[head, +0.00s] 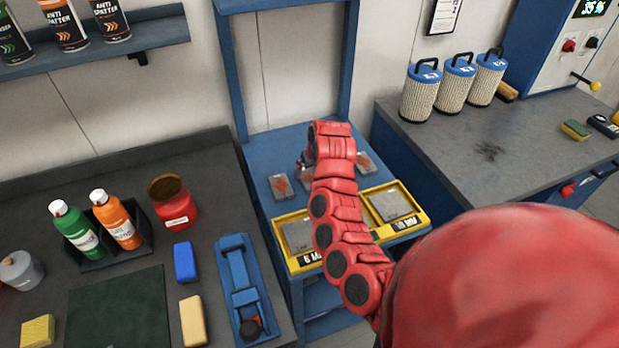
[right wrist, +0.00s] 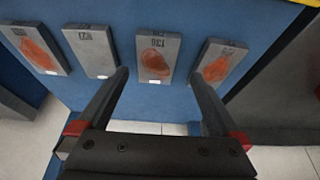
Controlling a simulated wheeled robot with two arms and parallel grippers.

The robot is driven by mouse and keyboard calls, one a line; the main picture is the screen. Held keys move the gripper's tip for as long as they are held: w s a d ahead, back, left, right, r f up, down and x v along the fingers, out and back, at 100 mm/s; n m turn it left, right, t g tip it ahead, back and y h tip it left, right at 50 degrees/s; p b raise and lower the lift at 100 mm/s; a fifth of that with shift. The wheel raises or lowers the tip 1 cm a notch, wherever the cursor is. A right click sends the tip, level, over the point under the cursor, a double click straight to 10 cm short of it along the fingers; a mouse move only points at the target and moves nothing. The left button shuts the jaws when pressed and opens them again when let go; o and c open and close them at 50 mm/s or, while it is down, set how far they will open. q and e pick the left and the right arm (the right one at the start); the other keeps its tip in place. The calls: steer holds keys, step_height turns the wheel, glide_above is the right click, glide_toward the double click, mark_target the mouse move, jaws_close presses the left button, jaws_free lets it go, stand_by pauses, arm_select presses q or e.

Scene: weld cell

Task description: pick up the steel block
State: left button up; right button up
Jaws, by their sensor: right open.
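Several flat grey steel blocks lie in a row on the blue stand. In the right wrist view, one with an orange-brown patch (right wrist: 155,48) lies ahead between my fingers. To its left is a plain grey one (right wrist: 92,52), and patched blocks lie at the far left (right wrist: 35,48) and at the right (right wrist: 213,70). In the head view, one block (head: 281,187) shows left of my right arm and another (head: 363,163) right of it; my arm partly hides the middle. My right gripper (right wrist: 160,75) is open and empty, its fingers pointing toward the row. My left gripper is not in view.
Yellow-framed trays hold grey plates at the stand's front, left (head: 297,236) and right (head: 390,204). The stand's blue uprights (head: 232,70) rise behind. Left bench holds bottles (head: 117,222) and a blue fixture (head: 243,290); right bench holds filter canisters (head: 421,92).

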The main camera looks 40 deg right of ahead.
mark_target(310, 178)
steer(key=shift+w+d+f+p, duration=0.2)
steer(key=shift+f+p, duration=0.25)
steer(key=shift+p, duration=0.1)
steer(key=shift+w+d+f+p, duration=0.2)
steer(key=shift+w+f+p, duration=0.1)
steer(key=shift+f+p, duration=0.25)
steer(key=shift+x, duration=0.9)
steer(key=shift+w+f, duration=0.1)
steer(key=shift+f, duration=0.3)
steer(key=shift+r, duration=0.1)
jaws_close()
